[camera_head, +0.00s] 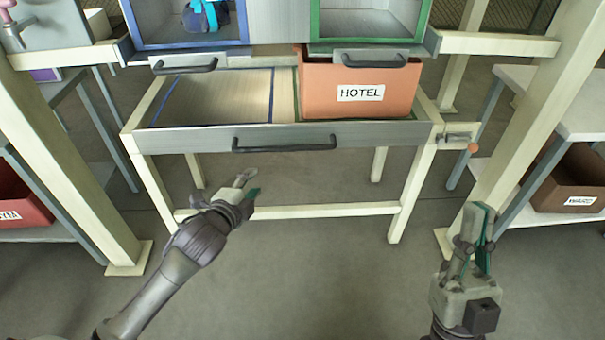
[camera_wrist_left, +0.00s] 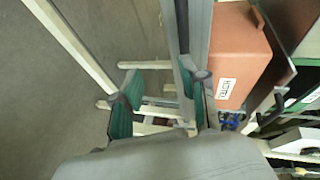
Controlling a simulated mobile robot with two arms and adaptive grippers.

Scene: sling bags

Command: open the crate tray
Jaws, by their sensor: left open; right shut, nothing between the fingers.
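The crate tray (camera_head: 215,138) is a shallow grey-fronted tray in a cream frame. Its long dark bar handle (camera_head: 285,149) runs across the front. An orange crate labelled HOTEL (camera_head: 345,85) sits in its right part, and the left part shows bare wood. The crate also shows in the left wrist view (camera_wrist_left: 238,50). My left gripper (camera_head: 247,183) is open and empty, below and in front of the handle, apart from it. Its green-padded fingers show in the left wrist view (camera_wrist_left: 160,112). My right gripper (camera_head: 480,212) is shut and empty at lower right, away from the tray.
Blue-edged (camera_head: 185,45) and green-edged (camera_head: 365,38) bins with dark handles sit above the tray. A latch with an orange knob (camera_head: 473,147) is on the frame's right post. Side shelves hold a red crate (camera_head: 20,205) and a brown crate (camera_head: 570,185). The floor in front is clear.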

